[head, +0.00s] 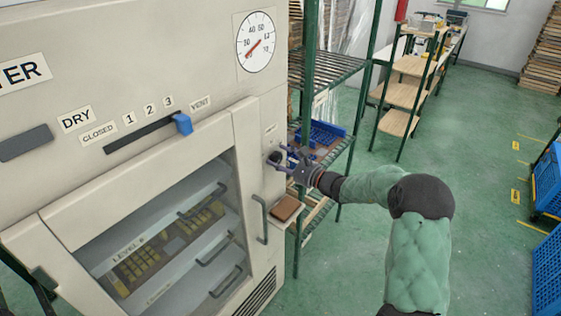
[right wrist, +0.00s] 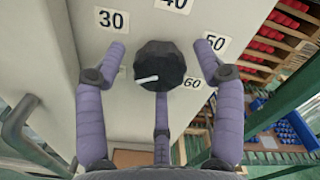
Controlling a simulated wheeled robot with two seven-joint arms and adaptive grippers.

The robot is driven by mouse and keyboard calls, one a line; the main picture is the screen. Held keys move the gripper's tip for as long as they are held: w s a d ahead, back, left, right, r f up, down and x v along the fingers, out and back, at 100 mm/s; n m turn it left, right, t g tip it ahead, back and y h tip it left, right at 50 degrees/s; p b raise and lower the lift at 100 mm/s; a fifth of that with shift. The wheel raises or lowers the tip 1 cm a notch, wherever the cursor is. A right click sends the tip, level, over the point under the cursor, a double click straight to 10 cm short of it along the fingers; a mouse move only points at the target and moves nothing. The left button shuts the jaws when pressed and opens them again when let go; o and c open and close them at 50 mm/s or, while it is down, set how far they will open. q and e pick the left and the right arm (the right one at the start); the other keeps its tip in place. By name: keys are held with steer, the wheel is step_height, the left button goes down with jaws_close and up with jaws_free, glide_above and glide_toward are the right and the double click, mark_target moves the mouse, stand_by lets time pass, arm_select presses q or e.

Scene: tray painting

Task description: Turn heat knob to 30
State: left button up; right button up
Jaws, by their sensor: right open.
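The heat knob (right wrist: 160,62) is a dark, ridged round knob on the machine's pale front. Its white pointer line lies to the left and slightly down in the right wrist view, below the direction of the 30 label (right wrist: 111,19). The knob also shows in the head view (head: 275,158), partly hidden by my fingers. My right gripper (right wrist: 160,50) is open, with purple fingers on the left and right of the knob and a third below it. Whether any finger touches the knob, I cannot tell. My left gripper is out of view.
Labels 40, 50 (right wrist: 215,42) and 60 (right wrist: 191,83) surround the knob. A round gauge (head: 256,42) is above. A green shelf rack (head: 328,68) stands close on the right.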

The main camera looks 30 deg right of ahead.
steer(key=c, duration=1.1)
steer(key=shift+c, duration=0.2)
steer(key=m+p, duration=0.4)
steer(key=m, duration=0.1)
steer(key=shift+m, duration=0.4)
steer(key=m+p, duration=0.3)
steer(key=m, duration=0.1)
steer(key=shift+p, duration=0.35)
steer(key=shift+a+f+m+p, duration=0.1)
steer(key=shift+m+p, duration=0.6)
steer(key=shift+m, duration=0.3)
steer(key=shift+s+f, duration=0.1)
